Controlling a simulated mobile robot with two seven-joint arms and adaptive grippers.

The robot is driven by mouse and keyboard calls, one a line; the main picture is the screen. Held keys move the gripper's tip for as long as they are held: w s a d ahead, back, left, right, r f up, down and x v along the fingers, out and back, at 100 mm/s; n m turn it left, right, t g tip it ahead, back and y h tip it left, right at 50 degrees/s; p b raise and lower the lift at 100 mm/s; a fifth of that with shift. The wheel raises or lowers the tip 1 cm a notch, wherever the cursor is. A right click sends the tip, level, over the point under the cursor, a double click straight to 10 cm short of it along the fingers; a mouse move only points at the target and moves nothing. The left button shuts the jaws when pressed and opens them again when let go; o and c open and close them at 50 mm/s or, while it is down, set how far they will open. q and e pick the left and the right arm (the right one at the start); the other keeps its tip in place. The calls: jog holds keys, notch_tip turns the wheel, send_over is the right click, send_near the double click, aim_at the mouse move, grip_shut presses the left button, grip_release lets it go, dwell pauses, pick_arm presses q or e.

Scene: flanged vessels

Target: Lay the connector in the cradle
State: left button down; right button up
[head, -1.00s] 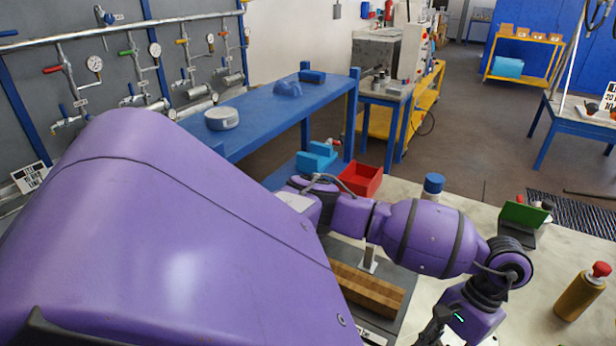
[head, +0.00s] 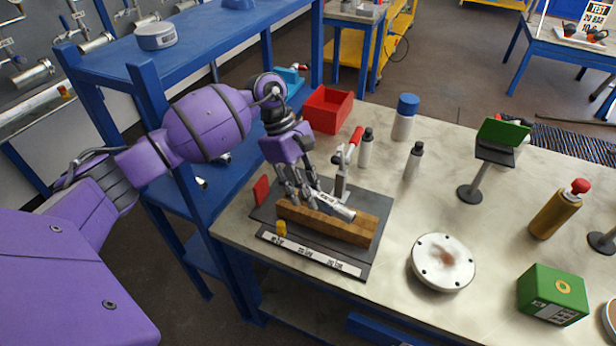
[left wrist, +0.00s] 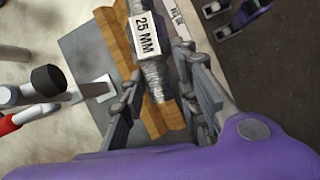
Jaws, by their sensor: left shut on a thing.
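The connector (head: 340,209) is a short silver threaded piece with a white label. In the left wrist view the connector (left wrist: 146,38) reads "25 MM". My left gripper (head: 304,190) is shut on it; the two fingers (left wrist: 160,100) lie on either side of its near end in the wrist view. The cradle (head: 325,224) is a long brown wooden block on a dark grey base plate. The cradle (left wrist: 122,45) shows beneath the connector, roughly in line with it. I cannot tell whether the connector touches the wood. My right gripper is out of view.
A toggle clamp (head: 342,178) with a red handle stands close behind the cradle. Two small bottles (head: 366,148) (head: 413,160), a red bin (head: 328,108) and a round flange (head: 442,262) are around it. Blue shelving (head: 150,105) stands to the left.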

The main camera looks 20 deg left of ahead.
pick_arm(q)
jog(key=w+a+n+t, duration=0.1)
jog(key=w+n, duration=0.1)
jog(key=w, duration=0.1)
jog(key=b, duration=0.2)
send_near(317, 212)
jog(key=shift+x, duration=1.5)
jog(key=shift+d, duration=0.15)
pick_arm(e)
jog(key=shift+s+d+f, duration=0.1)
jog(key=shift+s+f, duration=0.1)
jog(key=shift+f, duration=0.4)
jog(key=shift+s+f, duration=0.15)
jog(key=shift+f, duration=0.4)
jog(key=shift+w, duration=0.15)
pick_arm(q)
jog(key=shift+f, duration=0.15)
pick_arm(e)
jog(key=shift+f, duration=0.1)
pick_arm(q)
jog(key=shift+f+b, duration=0.3)
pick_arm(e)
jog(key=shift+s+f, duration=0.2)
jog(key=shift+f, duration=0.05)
pick_arm(q)
jog(key=shift+f, duration=0.1)
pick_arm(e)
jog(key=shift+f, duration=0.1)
